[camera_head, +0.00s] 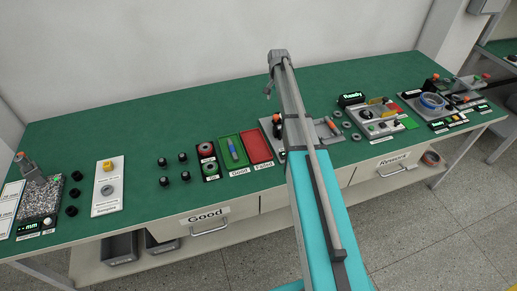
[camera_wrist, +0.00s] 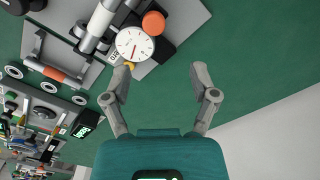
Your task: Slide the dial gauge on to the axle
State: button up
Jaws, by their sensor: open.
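In the wrist view, the dial gauge (camera_wrist: 134,44) has a round white face with a red needle, beside an orange round cap (camera_wrist: 153,22) on a dark block. A grey metal cylinder (camera_wrist: 98,24), which may be the axle, lies just left of the gauge on a grey plate. My gripper (camera_wrist: 160,68) is open and empty. Its left fingertip appears close below the gauge face in the picture; I cannot tell whether they touch. The right fingertip is over bare green bench. In the head view, my arm hides much of this station (camera_head: 267,127).
Green (camera_head: 232,163) and red (camera_head: 257,148) trays lie left of the station on the green bench (camera_head: 110,125). Several grey rings and a control box (camera_head: 375,119) stand to its right. The bench behind the station is clear.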

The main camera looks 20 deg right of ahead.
jog(key=shift+r+p, duration=2.5)
jog(key=shift+r, duration=0.3)
jog(key=s+a+f+n+b, duration=0.3)
jog(key=s+a, duration=0.5)
jog(key=s, duration=0.5)
jog(key=s+a+f+n+b, duration=0.4)
jog(key=s+a, duration=0.3)
jog(key=s, duration=0.6)
jog(key=shift+s+a+f, duration=0.2)
jog(key=shift+s+a, duration=0.05)
jog(key=shift+a, duration=0.15)
jog(key=s+a+n, duration=0.1)
jog(key=s+a, duration=0.1)
jog(key=s, duration=0.4)
jog(key=shift+n, duration=0.3)
dwell(0.3)
